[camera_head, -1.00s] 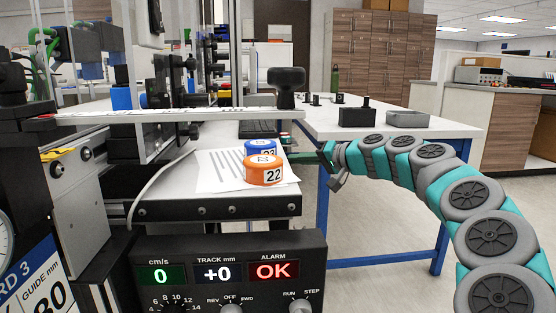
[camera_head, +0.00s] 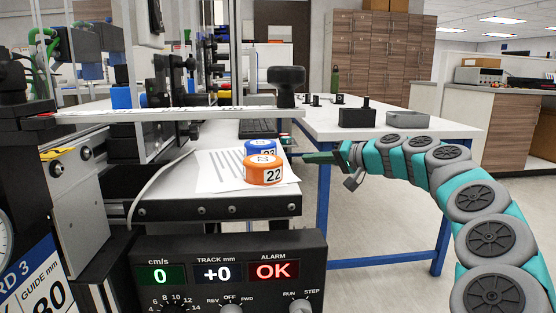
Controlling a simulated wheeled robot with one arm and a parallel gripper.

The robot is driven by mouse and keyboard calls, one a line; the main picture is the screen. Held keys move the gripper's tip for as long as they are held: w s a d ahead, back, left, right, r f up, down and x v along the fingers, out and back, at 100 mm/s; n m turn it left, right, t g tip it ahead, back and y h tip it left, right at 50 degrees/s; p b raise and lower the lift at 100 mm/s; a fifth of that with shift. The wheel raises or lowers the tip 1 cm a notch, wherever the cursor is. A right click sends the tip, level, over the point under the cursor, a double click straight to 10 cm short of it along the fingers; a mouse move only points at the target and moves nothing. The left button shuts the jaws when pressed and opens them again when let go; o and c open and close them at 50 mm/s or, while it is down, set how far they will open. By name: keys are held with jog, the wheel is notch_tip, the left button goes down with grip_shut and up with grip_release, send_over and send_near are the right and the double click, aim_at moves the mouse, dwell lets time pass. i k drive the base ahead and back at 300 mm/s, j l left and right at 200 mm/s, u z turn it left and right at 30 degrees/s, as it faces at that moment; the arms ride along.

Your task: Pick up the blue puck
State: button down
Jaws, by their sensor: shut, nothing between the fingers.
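The blue puck (camera_head: 261,147) sits on the belt end, right behind the orange puck and partly hidden by it. Its white label reads 23. The orange puck (camera_head: 264,171), labelled 22, stands in front of it at the edge of a white paper sheet. My gripper (camera_head: 306,157) is to the right of the blue puck, with a gap between them. Its green fingers point left and are shut with nothing held. My teal and grey arm reaches in from the right.
The paper sheet (camera_head: 221,172) lies under and left of the pucks. A control panel (camera_head: 229,272) with displays stands in front. A white table (camera_head: 440,130) with a black box (camera_head: 357,117) and a grey tray (camera_head: 407,118) stands at right.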

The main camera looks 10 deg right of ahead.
aim_at(256, 146)
jog(key=k+l, duration=0.45)
jog(key=l, duration=0.25)
jog(key=k+l, duration=0.25)
jog(key=l, duration=0.1)
